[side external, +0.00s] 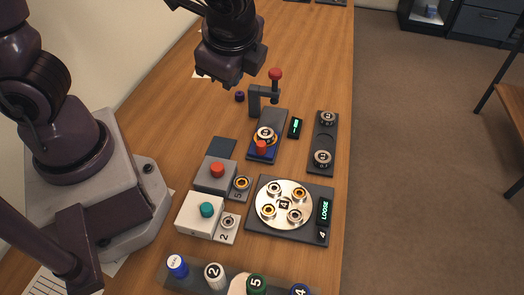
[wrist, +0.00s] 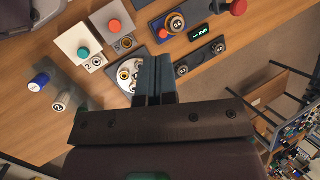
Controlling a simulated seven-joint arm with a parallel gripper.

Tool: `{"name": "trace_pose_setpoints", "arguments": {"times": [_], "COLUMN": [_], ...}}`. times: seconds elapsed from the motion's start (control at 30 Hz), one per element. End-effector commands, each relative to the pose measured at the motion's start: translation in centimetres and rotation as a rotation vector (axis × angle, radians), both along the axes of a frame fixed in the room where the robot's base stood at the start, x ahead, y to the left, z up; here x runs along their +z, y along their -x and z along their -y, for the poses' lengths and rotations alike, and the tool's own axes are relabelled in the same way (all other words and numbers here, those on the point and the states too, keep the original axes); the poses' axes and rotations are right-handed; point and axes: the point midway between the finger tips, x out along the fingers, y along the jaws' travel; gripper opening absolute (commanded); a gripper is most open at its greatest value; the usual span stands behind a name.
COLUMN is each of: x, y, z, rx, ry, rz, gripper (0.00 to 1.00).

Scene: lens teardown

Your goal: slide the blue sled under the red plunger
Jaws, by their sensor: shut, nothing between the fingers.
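The blue sled (side external: 270,151) sits at the near end of a dark rail plate (side external: 277,118). It carries a ringed round part (side external: 265,134) and has a red knob (side external: 261,147). The red plunger (side external: 275,74) stands on a dark bracket (side external: 255,98) at the far end of the rail, with the sled clear of it. In the wrist view the red plunger (wrist: 238,7) is at the top edge and the sled's red knob (wrist: 163,33) is left of it. My gripper (wrist: 155,65) is shut and empty, raised above the table; its fingertips are not clear in the side view.
A small green-lit display (side external: 295,127) and a dark plate with two round parts (side external: 323,140) lie right of the rail. Red-button (side external: 217,170) and teal-button (side external: 207,209) boxes, a round tray (side external: 284,222) and several numbered cylinders are nearer. The table beyond the bracket is mostly clear.

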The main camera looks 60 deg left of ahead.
Motion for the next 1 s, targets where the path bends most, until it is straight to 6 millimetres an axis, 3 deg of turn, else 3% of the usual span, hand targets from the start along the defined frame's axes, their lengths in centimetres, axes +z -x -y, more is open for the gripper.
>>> {"name": "trace_pose_setpoints", "arguments": {"times": [0.23, 0.5, 0.7, 1.0], "x": [-6.0, -12.3, -14.6, -15.0], "y": [-1.0, -0.4, 0.2, 0.3], "z": [4.7, 8.9, 10.3, 10.5], "rx": [-0.399, -0.766, -0.893, -0.913], "ry": [-0.244, -0.449, -0.518, -0.528], "rz": [-0.173, -0.303, -0.341, -0.346], "gripper": [0.0, 0.0, 0.0, 0.0]}}
